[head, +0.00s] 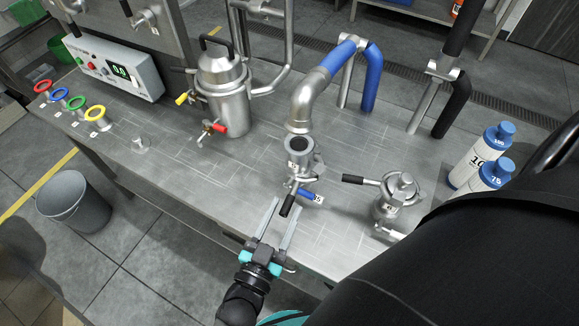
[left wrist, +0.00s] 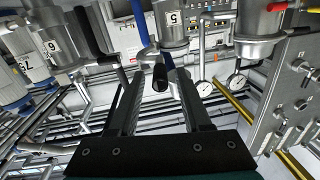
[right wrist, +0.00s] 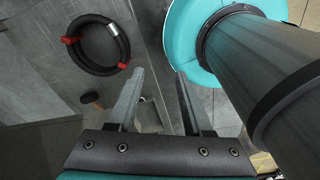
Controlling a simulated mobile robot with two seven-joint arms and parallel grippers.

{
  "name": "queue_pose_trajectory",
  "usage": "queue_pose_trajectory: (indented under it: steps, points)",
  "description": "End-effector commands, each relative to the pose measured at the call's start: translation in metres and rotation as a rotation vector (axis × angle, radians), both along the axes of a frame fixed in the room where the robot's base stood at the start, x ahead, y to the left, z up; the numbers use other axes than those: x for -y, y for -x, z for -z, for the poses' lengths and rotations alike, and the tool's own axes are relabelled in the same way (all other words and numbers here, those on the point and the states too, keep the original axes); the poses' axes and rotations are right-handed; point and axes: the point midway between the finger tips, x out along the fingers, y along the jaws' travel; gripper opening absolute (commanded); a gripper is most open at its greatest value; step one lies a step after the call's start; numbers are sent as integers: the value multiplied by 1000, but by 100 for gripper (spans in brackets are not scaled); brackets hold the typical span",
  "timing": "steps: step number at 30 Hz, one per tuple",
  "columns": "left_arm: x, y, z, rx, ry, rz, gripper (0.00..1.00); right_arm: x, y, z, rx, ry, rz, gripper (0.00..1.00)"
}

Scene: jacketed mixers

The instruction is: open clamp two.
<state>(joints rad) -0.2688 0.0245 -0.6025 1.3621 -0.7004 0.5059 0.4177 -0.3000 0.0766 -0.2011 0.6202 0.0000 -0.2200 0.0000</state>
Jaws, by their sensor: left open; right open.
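A small steel vessel (head: 299,155) stands mid-bench under the elbow of a blue pipe. A black handle (head: 288,206) and a blue lever (head: 306,194) with a small tag stick out from its lower front. I cannot read for sure which fitting is numbered two. My left gripper (head: 283,211) is open, its fingertips close to the black handle. In the left wrist view the black handle's end (left wrist: 160,78) shows between the fingertips, apparently untouched. My right gripper (right wrist: 159,75) is open and empty, away from the bench; the head view does not show it.
A lidded steel vessel (head: 394,205) with a black handle stands to the right, near white bottles (head: 485,150) with blue caps. A larger jacketed vessel (head: 222,90) and a control box (head: 115,65) stand left. A black hose coil (right wrist: 76,45) shows in the right wrist view.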

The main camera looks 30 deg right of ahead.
Motion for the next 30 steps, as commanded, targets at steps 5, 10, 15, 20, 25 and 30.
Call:
queue_pose_trajectory:
  steps: [5, 10, 15, 20, 25, 30]
  points:
    - [-37, 30, 1, -2, -5, 2, 48, 2, 0, -2, 0, 3, -1, 50]
    - [-65, 51, 1, -1, -3, 2, 48, 3, 0, -2, 0, 3, -1, 50]
    - [-82, 64, 0, -1, -1, 1, 48, 3, 0, -1, 0, 4, 0, 50]
    - [-88, 68, 0, 2, -1, 1, 48, 3, 0, -1, 0, 4, 0, 50]
    - [-88, 69, 0, 2, 0, 0, 48, 3, 0, -1, 0, 4, 0, 50]
    - [-90, 66, 0, 3, -1, -7, 48, 3, 0, 1, 1, 4, 0, 50]
